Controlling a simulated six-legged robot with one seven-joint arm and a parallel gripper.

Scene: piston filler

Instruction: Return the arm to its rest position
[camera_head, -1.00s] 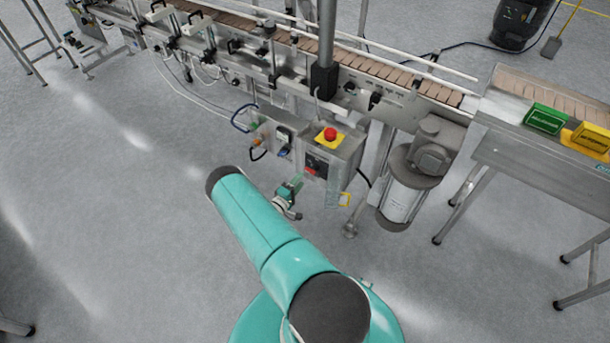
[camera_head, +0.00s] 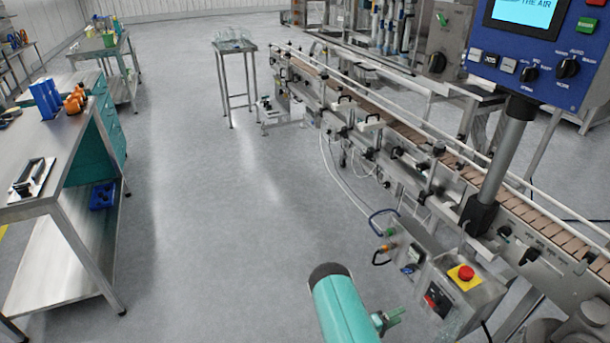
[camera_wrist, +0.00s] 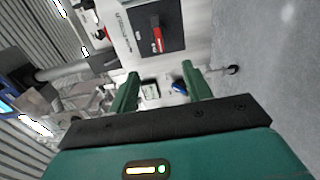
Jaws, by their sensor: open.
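My gripper (camera_wrist: 162,92) shows in the wrist view with its two green fingers apart and nothing between them. It faces the grey control box (camera_wrist: 190,28) with the red and black rotary switch. In the head view my teal arm (camera_head: 342,310) rises from the bottom edge. Part of my gripper (camera_head: 393,316) shows just right of the arm, left of the control box (camera_head: 462,296). The gap between gripper and box is hard to judge. The rest of my arm is out of frame.
The conveyor (camera_head: 425,150) runs along the right, with a red emergency stop (camera_head: 466,272) on the box and a blue operator panel (camera_head: 540,45) above. A workbench (camera_head: 60,150) stands at left. The floor (camera_head: 220,220) between is clear.

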